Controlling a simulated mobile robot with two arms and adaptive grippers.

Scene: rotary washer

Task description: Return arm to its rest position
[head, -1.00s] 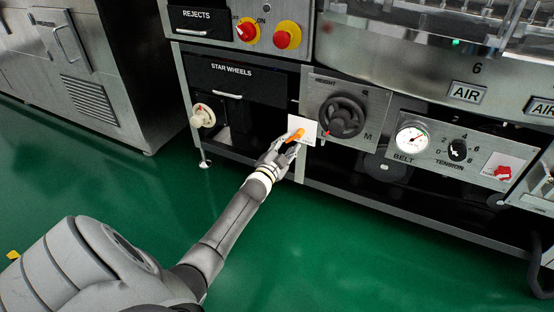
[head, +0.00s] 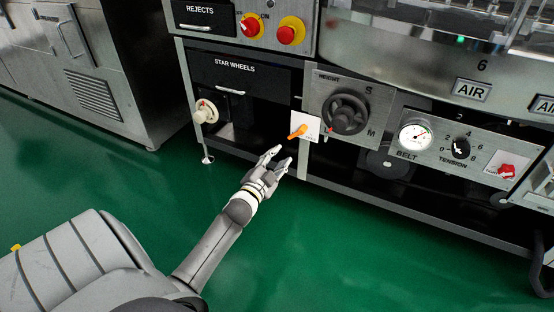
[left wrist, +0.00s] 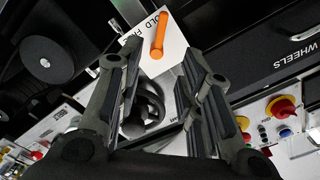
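My left gripper (head: 279,162) is open and empty in the head view, in front of the machine and a little below and left of the orange lever. The orange lever (head: 298,131) sits on a small white plate (head: 311,124) on the machine's front. In the left wrist view my left gripper (left wrist: 155,75) has its two fingers spread apart. The orange lever (left wrist: 159,35) shows beyond the fingertips, apart from them, on the white plate (left wrist: 174,55) with partly hidden lettering. My right gripper is not in view.
The machine front holds a black handwheel (head: 346,113), a belt gauge (head: 415,136), a tension knob (head: 459,149) and red-yellow switches (head: 290,31). A cream knob (head: 206,111) juts out at the left. The green floor (head: 200,190) before the machine is clear.

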